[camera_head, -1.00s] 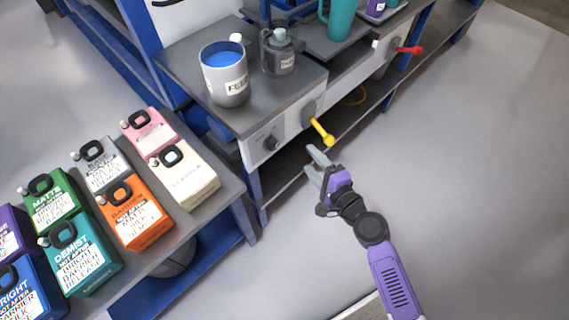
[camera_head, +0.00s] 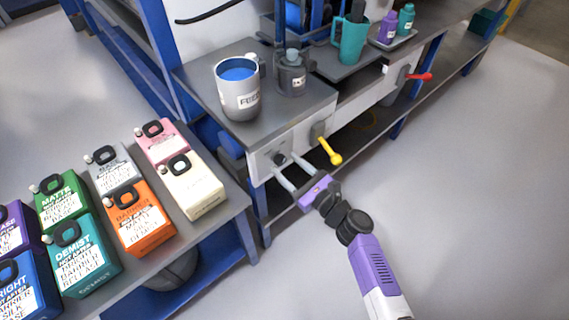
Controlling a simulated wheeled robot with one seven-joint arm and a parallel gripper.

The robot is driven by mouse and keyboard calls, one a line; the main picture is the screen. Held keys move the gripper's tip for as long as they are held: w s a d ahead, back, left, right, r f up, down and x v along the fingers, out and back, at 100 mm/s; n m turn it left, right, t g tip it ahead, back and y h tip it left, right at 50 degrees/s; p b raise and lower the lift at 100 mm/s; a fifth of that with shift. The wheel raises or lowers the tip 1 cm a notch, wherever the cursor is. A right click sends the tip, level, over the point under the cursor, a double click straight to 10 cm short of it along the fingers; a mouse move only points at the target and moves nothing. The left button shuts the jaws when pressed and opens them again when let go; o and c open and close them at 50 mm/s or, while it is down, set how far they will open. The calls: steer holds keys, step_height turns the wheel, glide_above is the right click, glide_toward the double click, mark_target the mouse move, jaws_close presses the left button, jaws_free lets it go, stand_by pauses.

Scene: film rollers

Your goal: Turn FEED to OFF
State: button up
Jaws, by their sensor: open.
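A pot labelled FEED (camera_head: 238,90), grey with blue liquid, stands on the grey bench top. On the pale front panel (camera_head: 262,172) below it is a small dark knob (camera_head: 279,159). To the right of the knob is a yellow-handled lever (camera_head: 330,151), pointing down and right. My gripper (camera_head: 284,163) is open, its two pale fingers reaching towards the panel with the tips near the knob, one on either side in the picture. I cannot tell whether they touch it. The panel's markings are too small to read.
A red lever (camera_head: 419,77) sits farther right on the bench front. A dark jug (camera_head: 291,75) and a teal mug (camera_head: 349,42) stand on the bench. Several labelled cartons, including a cream one (camera_head: 193,186), fill the left table. Open floor lies at right.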

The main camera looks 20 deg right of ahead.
steer(key=shift+x, duration=0.95)
steer(key=shift+c, duration=0.3)
jaws_close()
